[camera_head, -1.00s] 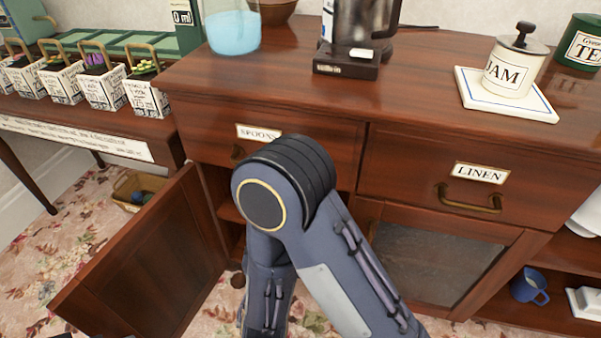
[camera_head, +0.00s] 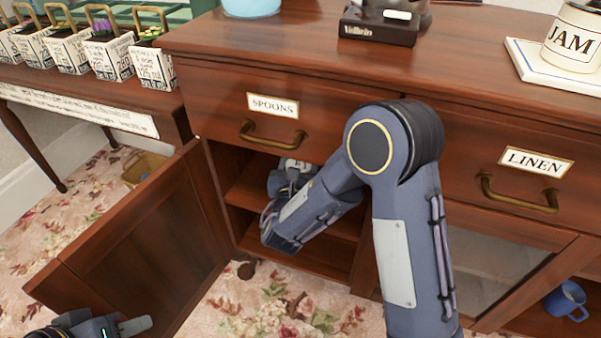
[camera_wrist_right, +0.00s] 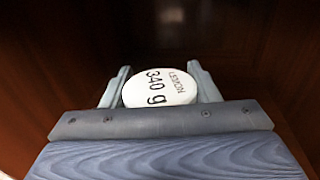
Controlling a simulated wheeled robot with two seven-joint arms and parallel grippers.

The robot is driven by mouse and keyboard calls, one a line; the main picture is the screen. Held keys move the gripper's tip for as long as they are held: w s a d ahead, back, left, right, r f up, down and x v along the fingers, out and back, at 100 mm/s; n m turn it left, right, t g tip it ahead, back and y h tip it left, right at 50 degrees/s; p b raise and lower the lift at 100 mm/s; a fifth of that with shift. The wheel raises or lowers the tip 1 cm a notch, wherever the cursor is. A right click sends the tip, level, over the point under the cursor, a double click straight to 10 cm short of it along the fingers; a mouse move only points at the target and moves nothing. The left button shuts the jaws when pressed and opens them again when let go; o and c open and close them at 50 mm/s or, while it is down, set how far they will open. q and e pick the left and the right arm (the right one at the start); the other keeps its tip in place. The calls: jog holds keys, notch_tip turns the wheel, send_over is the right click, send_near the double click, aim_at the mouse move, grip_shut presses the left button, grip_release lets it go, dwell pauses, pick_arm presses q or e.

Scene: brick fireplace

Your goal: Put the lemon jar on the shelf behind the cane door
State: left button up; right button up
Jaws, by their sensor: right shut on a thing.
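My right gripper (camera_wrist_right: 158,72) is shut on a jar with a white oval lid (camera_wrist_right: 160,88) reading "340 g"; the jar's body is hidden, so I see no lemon. In the head view, my right forearm reaches into the open left compartment, under the SPOONS drawer. The compartment's wooden shelf (camera_head: 252,193) shows beside my arm. Its door (camera_head: 140,245) stands swung open to the left, its visible face plain wood; I see no cane. My left gripper (camera_head: 118,326) is low at the left, partly cut off, outside the cabinet.
The SPOONS drawer handle (camera_head: 272,134) sits just above the opening. A closed door with a greyish panel (camera_head: 490,268) is to the right. A blue mug (camera_head: 566,300) stands in the right-hand bay. The JAM jar (camera_head: 574,38) stands on top. Flowered carpet lies in front.

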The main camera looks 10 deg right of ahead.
jog(key=shift+w+d, duration=0.25)
jog(key=shift+w, duration=0.35)
notch_tip(320, 180, down, 4)
jog(key=shift+r+b, duration=0.2)
jog(key=shift+b, duration=1.05)
jog(key=shift+r, duration=0.1)
jog(key=o, duration=1.3)
